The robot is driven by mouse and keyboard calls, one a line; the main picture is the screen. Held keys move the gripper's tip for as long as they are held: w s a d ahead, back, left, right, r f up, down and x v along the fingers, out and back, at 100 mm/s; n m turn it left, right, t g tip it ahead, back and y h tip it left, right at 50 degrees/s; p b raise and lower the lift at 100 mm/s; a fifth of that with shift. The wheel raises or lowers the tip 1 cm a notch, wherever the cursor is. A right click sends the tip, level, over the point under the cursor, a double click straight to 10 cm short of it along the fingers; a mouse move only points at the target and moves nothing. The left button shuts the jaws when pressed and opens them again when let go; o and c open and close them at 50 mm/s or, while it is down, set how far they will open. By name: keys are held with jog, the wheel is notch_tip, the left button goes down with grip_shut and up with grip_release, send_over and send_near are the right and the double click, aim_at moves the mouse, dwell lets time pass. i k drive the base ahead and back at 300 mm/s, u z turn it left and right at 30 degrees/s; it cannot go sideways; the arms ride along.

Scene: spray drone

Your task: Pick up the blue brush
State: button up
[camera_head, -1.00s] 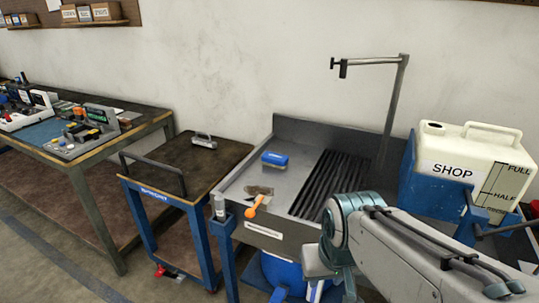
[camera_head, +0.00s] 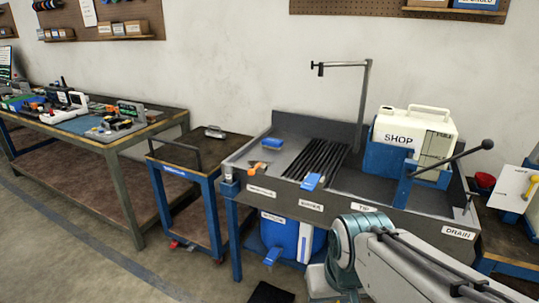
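The blue brush (camera_head: 271,143) lies on the flat left part of the grey metal sink bench, left of the dark ribbed grating. It is small in the view, with a blue top and a paler lower edge. My arm comes in from the lower right, in front of the bench and well apart from the brush. My gripper's fingers do not show in the view.
An orange-handled tool (camera_head: 255,169) lies at the bench's front left edge. A thin post (camera_head: 364,105) rises behind the grating (camera_head: 318,160). A white SHOP jug (camera_head: 412,138) in a blue holder stands right. A blue cart (camera_head: 190,158) stands left.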

aim_at(272, 143)
jog(key=u, duration=0.65)
jog(key=i, duration=0.3)
jog(key=u, duration=0.9)
jog(key=i, duration=2.65)
jog(key=z, duration=1.65)
jog(key=i, duration=0.6)
jog(key=z, duration=0.5)
